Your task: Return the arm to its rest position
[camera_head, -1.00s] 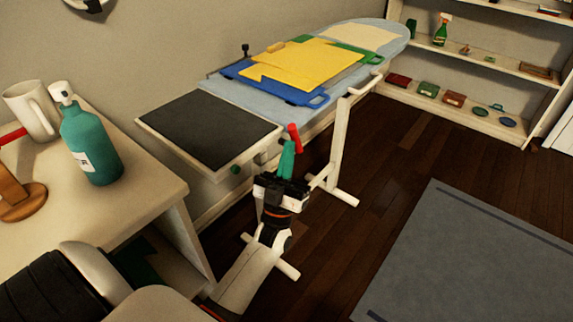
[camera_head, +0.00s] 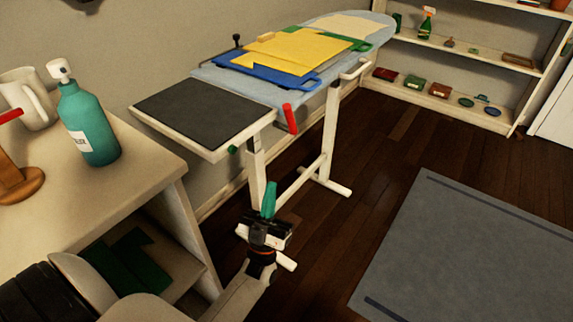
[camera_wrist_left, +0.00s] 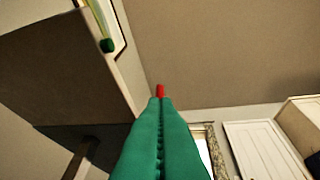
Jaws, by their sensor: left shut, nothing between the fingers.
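My left gripper (camera_head: 268,200) shows low in the middle of the head view. Its green fingers point up, pressed together with nothing between them. In the left wrist view the shut fingers (camera_wrist_left: 160,140) fill the bottom middle. The ironing board (camera_head: 240,85) stands behind and above the gripper. A red lever (camera_head: 289,118) is at its near edge, above the gripper and apart from it. A small red piece (camera_wrist_left: 160,90) shows beyond the fingertips in the left wrist view. My right gripper is not in view.
A yellow board (camera_head: 300,50) and a blue board (camera_head: 268,76) lie on the ironing board. A teal bottle (camera_head: 90,125) and a white mug (camera_head: 28,98) stand on the left table (camera_head: 125,175). Shelves (camera_head: 470,55) stand at the back right. A grey rug (camera_head: 470,250) lies on open floor.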

